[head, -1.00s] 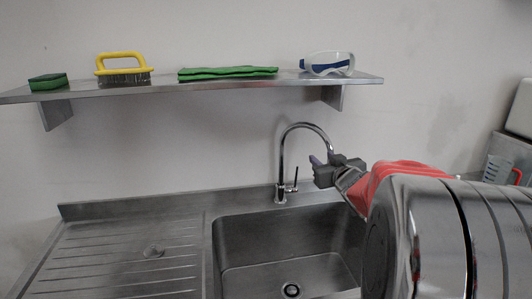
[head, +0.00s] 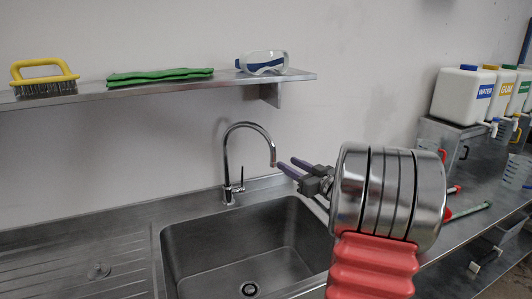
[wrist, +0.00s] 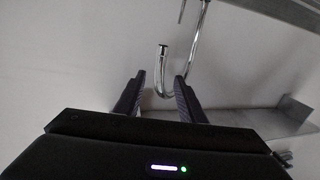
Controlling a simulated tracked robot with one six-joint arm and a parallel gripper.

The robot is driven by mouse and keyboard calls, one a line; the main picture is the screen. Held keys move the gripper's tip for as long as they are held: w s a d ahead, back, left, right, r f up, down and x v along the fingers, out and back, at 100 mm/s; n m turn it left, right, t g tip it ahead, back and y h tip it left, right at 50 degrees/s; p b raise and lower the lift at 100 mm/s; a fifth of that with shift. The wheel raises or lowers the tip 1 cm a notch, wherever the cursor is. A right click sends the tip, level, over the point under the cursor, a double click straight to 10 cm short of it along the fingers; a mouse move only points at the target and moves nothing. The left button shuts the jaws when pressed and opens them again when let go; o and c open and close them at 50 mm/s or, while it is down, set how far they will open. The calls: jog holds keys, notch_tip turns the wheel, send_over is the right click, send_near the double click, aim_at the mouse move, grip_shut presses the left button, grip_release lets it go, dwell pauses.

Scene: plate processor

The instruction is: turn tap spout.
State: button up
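The chrome tap (head: 228,165) stands behind the sink, its curved spout (head: 262,129) arching to the right with the outlet pointing down. My gripper (head: 287,166) is just right of the spout's outlet, with its fingers pointing left toward it. I see no clear contact, and the depth between fingers and spout is hard to tell. The tap's lever (head: 241,178) is upright beside its base.
The steel sink (head: 180,245) is below the gripper, with a ribbed drainer (head: 60,260) to its left. A wall shelf (head: 225,83) above holds a yellow brush (head: 44,77), green cloth (head: 160,76) and goggles (head: 262,62). White containers (head: 461,95) stand at the right.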

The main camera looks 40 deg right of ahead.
jog(key=w, duration=1.3)
jog(key=shift+w+d, duration=0.35)
jog(key=shift+d, duration=0.1)
grip_shut()
jog(key=shift+s, duration=0.1)
